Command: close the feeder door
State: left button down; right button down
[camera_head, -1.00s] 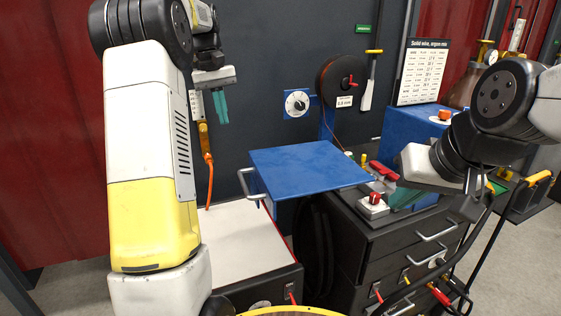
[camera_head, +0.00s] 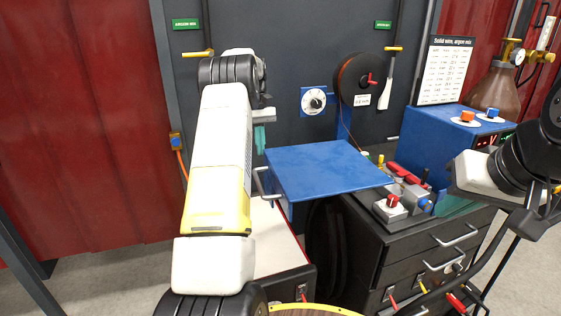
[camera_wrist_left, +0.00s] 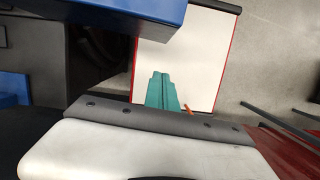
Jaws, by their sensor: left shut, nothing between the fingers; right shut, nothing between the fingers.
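The feeder door (camera_head: 325,170) is a flat blue panel standing open, about level, with a metal handle (camera_head: 262,183) on its left edge. In the left wrist view, a blue panel edge (camera_wrist_left: 130,8) shows at the top left. My left gripper (camera_head: 260,138) has teal fingers, shut and empty, just beyond the door's far left corner and apart from it as far as I can see. Its fingers also show in the left wrist view (camera_wrist_left: 162,92), over a white surface. My right gripper (camera_head: 452,207) is at the right, its teal fingers partly hidden.
A wire spool (camera_head: 358,78) and a round dial (camera_head: 314,100) are on the dark wall behind the door. A white-topped, red-edged cabinet (camera_head: 272,240) is below. A black drawer unit (camera_head: 425,245) with red and grey tools on top stands right of the door.

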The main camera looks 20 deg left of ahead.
pick_arm(q)
jog(key=s+d+f, duration=0.2)
jog(key=s+f, duration=0.1)
jog(key=s, duration=0.1)
jog(key=shift+d+f, duration=0.35)
jog(key=shift+f, duration=0.05)
jog(key=shift+s+d, duration=0.1)
jog(key=shift+s, duration=0.1)
